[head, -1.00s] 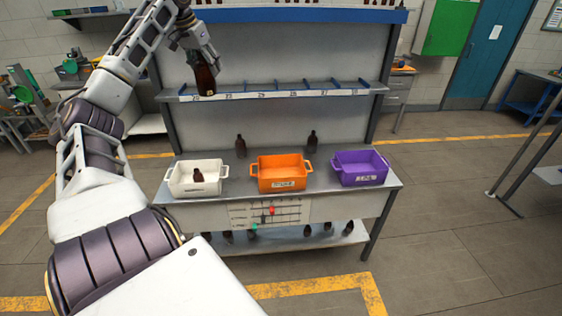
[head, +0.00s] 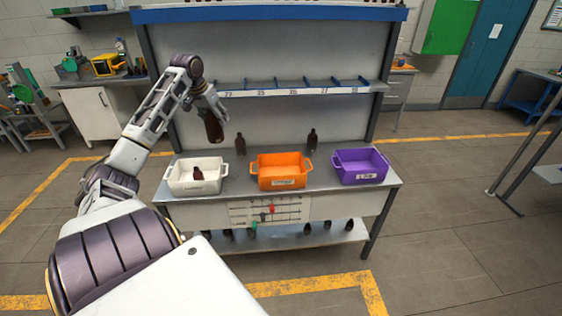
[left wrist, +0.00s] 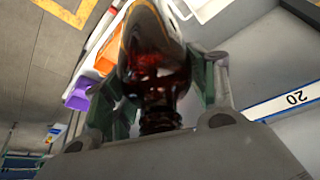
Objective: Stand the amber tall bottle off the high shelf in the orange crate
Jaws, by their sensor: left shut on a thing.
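The amber tall bottle (head: 213,126) hangs slightly tilted in my left gripper (head: 209,105), which is shut on its upper part. In the head view it is below the numbered shelf, above and behind the white crate. The left wrist view shows the bottle (left wrist: 155,62) close up between the fingers, neck towards the palm. The orange crate (head: 280,183) stands in the middle of the bench, to the right of and lower than the bottle, and looks empty. It shows partly in the left wrist view (left wrist: 106,55). My right gripper is out of view.
The white crate (head: 178,189), with a small bottle (head: 198,174) inside, stands left of the orange crate. The purple crate (head: 345,179) stands right. Two dark bottles (head: 240,143) (head: 312,140) stand on the bench behind. The numbered shelf (head: 300,91) spans above; several bottles are below the bench.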

